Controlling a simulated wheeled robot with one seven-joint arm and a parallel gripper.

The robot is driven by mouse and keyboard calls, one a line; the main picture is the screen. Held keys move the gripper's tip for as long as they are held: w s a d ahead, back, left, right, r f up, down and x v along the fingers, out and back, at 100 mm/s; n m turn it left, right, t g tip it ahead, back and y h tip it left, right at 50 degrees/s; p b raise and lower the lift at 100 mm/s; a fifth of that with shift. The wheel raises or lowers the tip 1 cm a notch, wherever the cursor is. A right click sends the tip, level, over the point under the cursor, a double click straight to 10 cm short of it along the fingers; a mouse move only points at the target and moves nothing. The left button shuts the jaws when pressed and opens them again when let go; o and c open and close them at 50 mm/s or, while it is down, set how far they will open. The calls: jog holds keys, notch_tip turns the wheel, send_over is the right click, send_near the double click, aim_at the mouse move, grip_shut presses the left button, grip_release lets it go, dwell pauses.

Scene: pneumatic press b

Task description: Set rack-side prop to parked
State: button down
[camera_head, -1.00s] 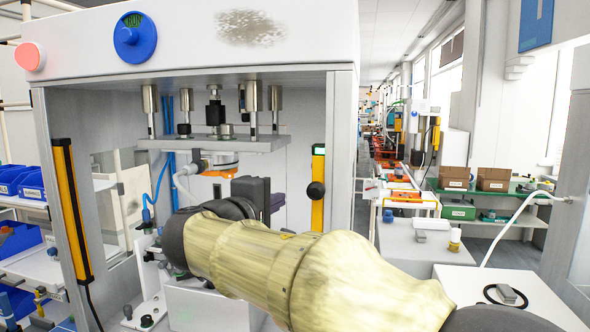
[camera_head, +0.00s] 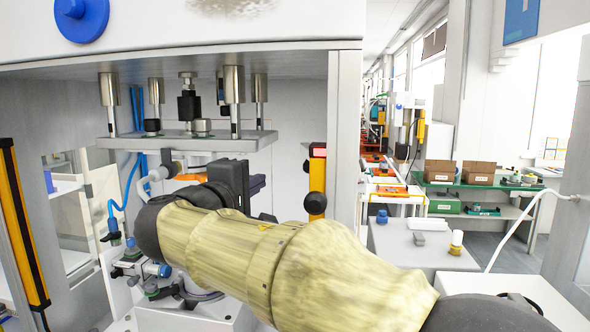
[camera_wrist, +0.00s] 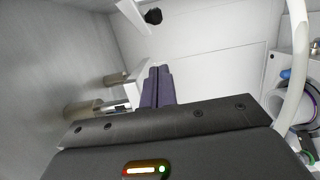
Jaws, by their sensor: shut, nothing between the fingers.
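My gripper (camera_head: 257,183) is inside the press opening, below the upper plate (camera_head: 190,141), seen past my arm. In the wrist view its dark purple fingers (camera_wrist: 157,88) are together and empty. They point toward the pale back wall. A whitish bar (camera_wrist: 133,76) lies close beside the fingertips; I cannot tell whether they touch. A black knob (camera_wrist: 153,16) on a white bracket shows farther up. I cannot tell for sure which part is the rack-side prop. My arm hides part of the lower fixture.
Yellow-black light strips stand at the left (camera_head: 22,225) and right (camera_head: 317,185) of the opening; the right one has a red top. Guide posts (camera_head: 234,98) hang above the plate. The lower fixture (camera_head: 150,268) has blue hoses. A white hose (camera_wrist: 294,75) runs close on the wrist view's right.

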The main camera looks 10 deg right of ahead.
jog(key=s+d+p+x, duration=0.1)
jog(key=p+x, duration=0.3)
jog(key=x, duration=0.8)
jog(key=shift+d, duration=0.7)
jog(key=shift+s, duration=0.15)
